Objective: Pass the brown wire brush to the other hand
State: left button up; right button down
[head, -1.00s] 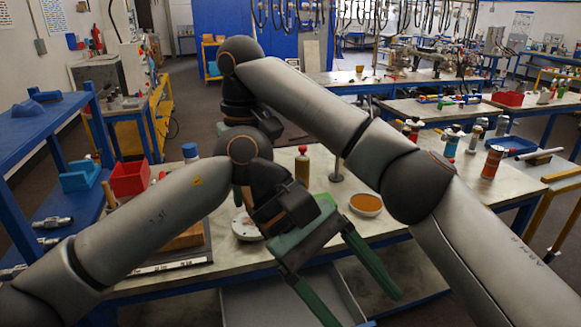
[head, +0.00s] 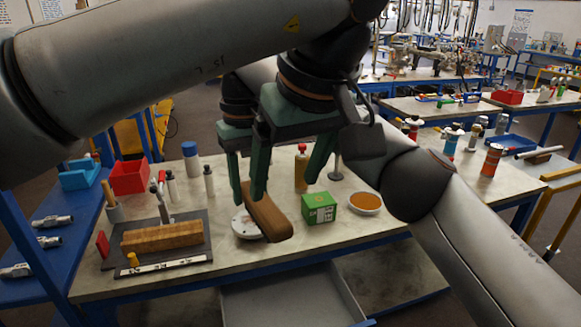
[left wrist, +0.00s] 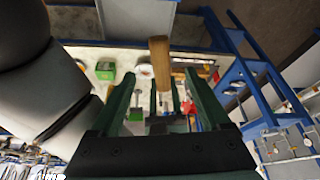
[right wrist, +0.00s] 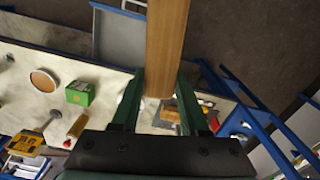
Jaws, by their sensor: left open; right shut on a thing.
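The brown wire brush (head: 267,213) hangs tilted above the near bench, its lower end toward the lower right. My right gripper (head: 242,188) is shut on its upper part; one of its fingers is mostly hidden behind my left gripper. My left gripper (head: 287,188) is open, pointing down, just in front and to the right. In the left wrist view the brush (left wrist: 160,62) shows between the two spread fingers; I cannot tell whether it is within their reach. In the right wrist view the brush (right wrist: 166,45) runs outward from between the fingers. The bristles are not clearly visible.
On the bench (head: 180,280) below are a green box (head: 319,208), a bowl of orange stuff (head: 365,203), a brown bottle (head: 301,168), a white dish (head: 243,226) and a wooden block (head: 162,237). A red bin (head: 130,177) stands at left. An open grey drawer (head: 290,297) is below.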

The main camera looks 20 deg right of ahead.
aim_at(276, 218)
pick_arm(q)
jog(key=x, duration=1)
jog(key=shift+f, duration=0.4)
grip_shut()
pick_arm(e)
jog(key=shift+c, duration=1.7)
grip_release()
